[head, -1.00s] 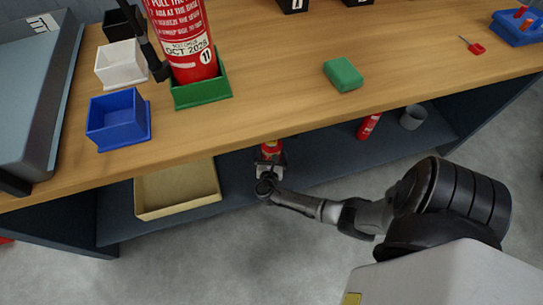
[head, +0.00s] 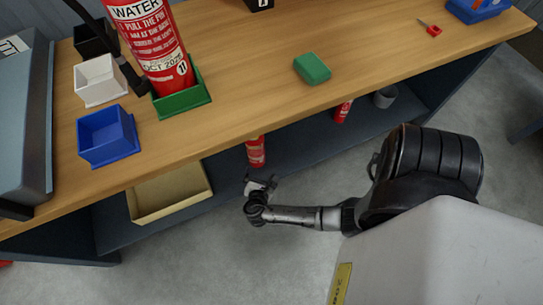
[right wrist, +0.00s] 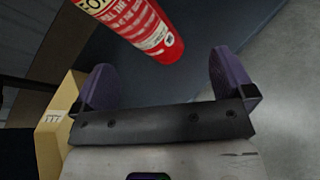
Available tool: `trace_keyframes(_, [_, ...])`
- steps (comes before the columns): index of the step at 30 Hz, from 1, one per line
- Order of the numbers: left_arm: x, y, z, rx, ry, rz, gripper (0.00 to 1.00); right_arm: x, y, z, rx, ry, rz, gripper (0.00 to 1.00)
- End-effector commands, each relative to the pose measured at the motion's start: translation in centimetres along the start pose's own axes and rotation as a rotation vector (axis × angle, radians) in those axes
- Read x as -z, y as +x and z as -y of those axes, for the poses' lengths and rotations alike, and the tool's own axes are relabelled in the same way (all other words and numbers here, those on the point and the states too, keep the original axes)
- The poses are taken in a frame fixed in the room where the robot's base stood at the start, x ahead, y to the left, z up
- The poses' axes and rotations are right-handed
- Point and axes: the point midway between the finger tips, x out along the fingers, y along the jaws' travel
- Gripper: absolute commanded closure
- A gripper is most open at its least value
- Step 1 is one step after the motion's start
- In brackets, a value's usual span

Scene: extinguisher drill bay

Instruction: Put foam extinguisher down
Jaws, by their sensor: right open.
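The foam extinguisher (head: 256,152) is a red cylinder with a white label, standing on the lower shelf (head: 225,170) under the workbench. Its upper part is hidden by the bench top in the head view. In the right wrist view the foam extinguisher (right wrist: 138,25) lies beyond the fingertips, with its top cut off by the frame edge. My right gripper (head: 262,184) is open and empty, in front of the extinguisher and apart from it. Its two purple-grey fingers (right wrist: 163,72) show spread apart in the right wrist view. My left gripper is not in view.
A tan tray (head: 172,211) sits left of the foam extinguisher on the shelf. Another red cylinder (head: 342,112) and a grey cup (head: 385,98) stand to the right. A water extinguisher (head: 150,45) stands in a green holder (head: 183,104) on the bench. A green block (head: 312,68) lies nearby.

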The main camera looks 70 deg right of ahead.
Motion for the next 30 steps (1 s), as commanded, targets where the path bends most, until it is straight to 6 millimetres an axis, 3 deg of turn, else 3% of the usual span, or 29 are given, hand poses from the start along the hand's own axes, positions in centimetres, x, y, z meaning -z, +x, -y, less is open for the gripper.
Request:
trace_keyframes(6, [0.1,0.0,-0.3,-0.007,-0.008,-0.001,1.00,-2.8,-5.7,2.6,0.295,0.654,-0.332,0.00])
trace_keyframes(13, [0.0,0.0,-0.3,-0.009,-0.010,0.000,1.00,-6.7,-13.8,2.9,0.627,1.121,-0.645,0.00])
trace_keyframes(18, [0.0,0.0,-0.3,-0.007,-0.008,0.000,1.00,-9.4,-18.4,2.8,0.806,1.279,-0.795,0.00])
trace_keyframes(21, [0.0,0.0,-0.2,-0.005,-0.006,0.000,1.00,-10.5,-20.0,2.8,0.869,1.319,-0.845,0.00])
trace_keyframes(30, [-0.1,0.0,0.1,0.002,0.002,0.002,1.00,-11.2,-21.1,2.7,0.912,1.344,-0.876,0.00])
